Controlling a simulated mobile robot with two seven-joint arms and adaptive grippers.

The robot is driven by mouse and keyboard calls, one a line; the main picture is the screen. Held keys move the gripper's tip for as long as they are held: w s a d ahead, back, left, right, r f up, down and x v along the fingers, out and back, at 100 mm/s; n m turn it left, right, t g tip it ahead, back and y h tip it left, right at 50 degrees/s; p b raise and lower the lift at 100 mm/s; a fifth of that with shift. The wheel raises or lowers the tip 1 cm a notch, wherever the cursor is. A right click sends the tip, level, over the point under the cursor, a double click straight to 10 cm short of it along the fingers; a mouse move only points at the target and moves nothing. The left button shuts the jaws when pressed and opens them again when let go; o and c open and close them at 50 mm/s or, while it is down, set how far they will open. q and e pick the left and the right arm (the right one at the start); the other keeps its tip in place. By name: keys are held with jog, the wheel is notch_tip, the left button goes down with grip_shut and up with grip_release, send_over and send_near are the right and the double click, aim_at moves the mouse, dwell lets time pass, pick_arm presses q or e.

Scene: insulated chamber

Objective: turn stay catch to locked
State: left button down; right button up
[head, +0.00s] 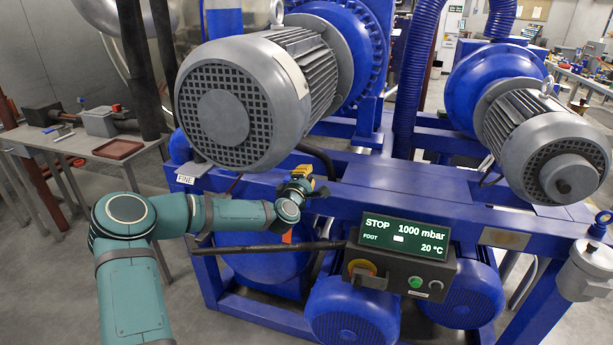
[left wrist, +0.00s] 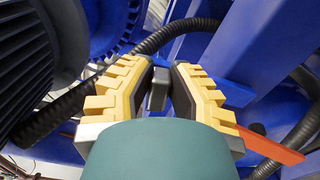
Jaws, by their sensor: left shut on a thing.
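My left gripper (head: 306,178) reaches in beside the blue pump frame (head: 380,195), just below and right of the large grey motor (head: 232,105). In the left wrist view its yellow fingers (left wrist: 160,88) are shut on a small dark grey block (left wrist: 157,92), which looks like the handle of the stay catch. The rest of the catch is hidden, so whether it stands locked or free cannot be told. An orange lever-like bar (left wrist: 270,147) runs out from behind the right finger. It also shows as an orange bit below the gripper in the head view (head: 287,237). My right gripper is not in view.
A control panel (head: 408,235) reading STOP, 1000 mbar stands right of my left forearm. A dark bar (head: 265,247) runs below the forearm. A dark ribbed hose (left wrist: 180,35) passes close behind the fingers. A grey bench (head: 85,145) stands at the left.

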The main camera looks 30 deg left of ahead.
pick_arm(q)
jog(key=shift+m, duration=0.9)
jog(key=c, duration=0.9)
grip_release()
jog(key=shift+f, duration=0.1)
jog(key=v, duration=1.2)
